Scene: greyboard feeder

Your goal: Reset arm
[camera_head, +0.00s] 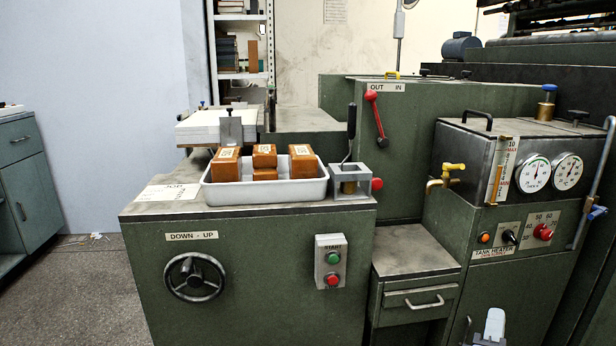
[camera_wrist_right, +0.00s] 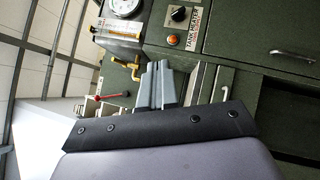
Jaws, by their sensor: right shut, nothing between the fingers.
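My right gripper (camera_head: 491,328) shows at the bottom right of the head view, only its pale tip in the frame. It is low in front of the green cabinet below the tank heater panel. In the right wrist view its two grey fingers (camera_wrist_right: 158,84) lie side by side, shut, with nothing between them. My left gripper and arm are not in the head view.
A white tray (camera_head: 262,193) with several brown boxes stands on the green feeder (camera_head: 262,274). The feeder has a handwheel (camera_head: 195,277) and start box (camera_head: 331,262). A drawer (camera_head: 414,300), brass tap (camera_head: 446,174) and gauges (camera_head: 535,172) are near my right gripper. Floor (camera_head: 95,285) is open at left.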

